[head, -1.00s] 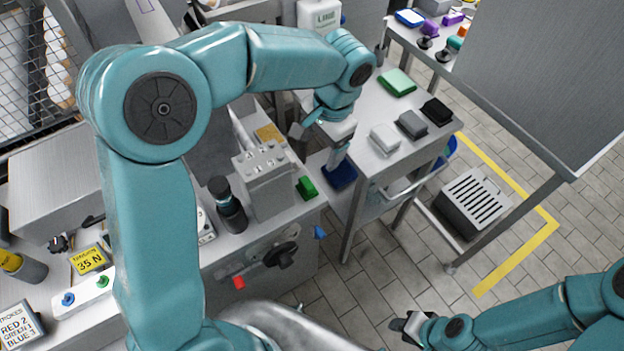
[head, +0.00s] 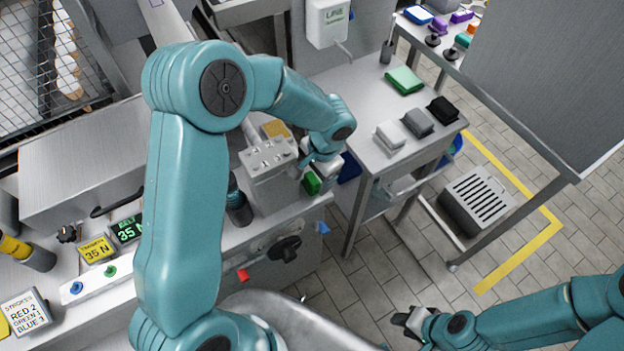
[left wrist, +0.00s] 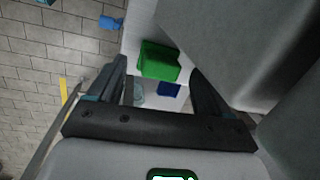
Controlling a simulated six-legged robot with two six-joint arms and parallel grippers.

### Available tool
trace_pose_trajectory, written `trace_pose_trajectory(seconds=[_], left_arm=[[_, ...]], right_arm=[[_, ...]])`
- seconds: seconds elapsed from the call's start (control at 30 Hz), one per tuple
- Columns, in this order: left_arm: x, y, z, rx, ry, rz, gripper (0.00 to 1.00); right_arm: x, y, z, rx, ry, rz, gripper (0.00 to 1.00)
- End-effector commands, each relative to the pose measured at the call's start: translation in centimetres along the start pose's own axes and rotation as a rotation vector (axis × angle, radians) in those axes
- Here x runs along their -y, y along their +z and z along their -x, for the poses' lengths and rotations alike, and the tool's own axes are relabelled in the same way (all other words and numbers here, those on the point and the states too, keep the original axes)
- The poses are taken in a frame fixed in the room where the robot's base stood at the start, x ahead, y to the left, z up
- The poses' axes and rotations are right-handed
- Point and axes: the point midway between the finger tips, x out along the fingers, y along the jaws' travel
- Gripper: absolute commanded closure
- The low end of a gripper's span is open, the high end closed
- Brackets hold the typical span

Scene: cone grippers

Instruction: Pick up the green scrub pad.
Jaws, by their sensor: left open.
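A small green block (head: 311,183), which I take for the green scrub pad, stands at the bench edge beside a grey metal block. In the left wrist view the green pad (left wrist: 158,62) lies ahead, between the two dark fingers in the picture. My left gripper (head: 318,170) is open and close above the pad; the head view partly hides its fingertips. I see no grip on the pad. A dark blue pad (head: 349,167) lies just behind, partly covered by the gripper; it also shows in the left wrist view (left wrist: 169,90). My right gripper (head: 408,320) is low at the bottom, away from the bench.
The grey holder block (head: 270,180) stands tight to the left of the green pad. A dark cylinder (head: 238,205) is farther left. The side table (head: 365,100) holds a flat green cloth (head: 404,80) and white, grey and black pads. Floor is open right of the bench.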

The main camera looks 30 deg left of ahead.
Motion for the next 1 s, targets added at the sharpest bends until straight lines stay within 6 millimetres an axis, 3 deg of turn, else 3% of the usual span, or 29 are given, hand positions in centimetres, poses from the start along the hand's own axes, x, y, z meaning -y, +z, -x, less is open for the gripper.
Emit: trace_pose_trajectory(seconds=[0.13, 0.37, 0.53, 1.0], left_arm=[[0.05, -0.02, -1.47, 0.0, 0.001, 0.0, 0.21], [0.04, -0.06, -1.6, -0.002, 0.0, 0.0, 0.21], [0.04, -0.05, -1.58, -0.001, 0.0, 0.0, 0.76], [0.17, -0.04, -1.03, -0.003, -0.001, 0.0, 0.78]], right_arm=[[0.05, 0.01, 0.12, 0.0, 0.0, 0.0, 0.65], [0.03, 0.01, 0.09, 0.0, 0.0, 0.0, 0.65], [0.04, 0.01, 0.09, 0.0, 0.0, 0.0, 0.65], [0.03, 0.01, 0.08, 0.0, 0.0, 0.0, 0.65]])
